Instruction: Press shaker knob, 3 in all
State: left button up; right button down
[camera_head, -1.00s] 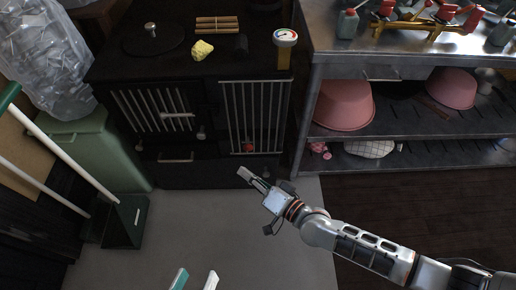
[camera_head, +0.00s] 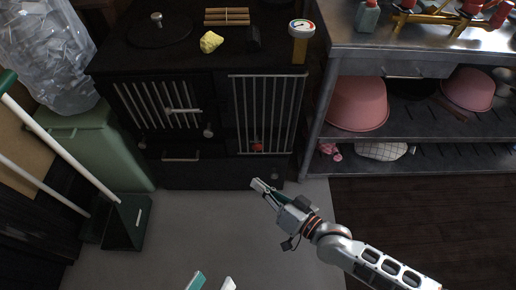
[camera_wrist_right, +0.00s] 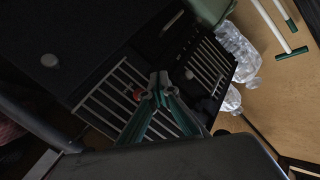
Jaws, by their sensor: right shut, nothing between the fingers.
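The black stove (camera_head: 180,80) stands at the back with barred panels on its front. A small round grey knob (camera_head: 274,176) sits low on its front, below the right barred panel; a round grey knob also shows in the right wrist view (camera_wrist_right: 49,60). Other round knobs are higher up, one (camera_head: 208,131) beside the left bars. I cannot tell for sure which is the shaker knob. My right gripper (camera_head: 258,185) is shut and empty, in front of the stove's lower front, left of the low knob.
A red piece (camera_head: 258,146) shows at the right bars (camera_head: 265,110). A metal shelf unit (camera_head: 410,60) with pink bowls (camera_head: 357,103) stands to the right. A green bin (camera_head: 95,145) and dustpan (camera_head: 127,220) stand left.

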aim_at(257, 149)
pick_arm(q)
jog(key=d+n+b, duration=0.2)
jog(key=n, duration=0.1)
jog(key=shift+s+t, duration=0.2)
jog(key=shift+t, duration=0.1)
pick_arm(e)
jog(key=w, duration=0.8)
jog(key=shift+w, duration=0.4)
pick_arm(q)
jog(key=shift+a, duration=0.1)
pick_arm(e)
jog(key=shift+w, duration=0.1)
dwell(0.5)
jog(key=shift+w, duration=0.3)
jog(key=shift+w, duration=1.2)
dwell(1.4)
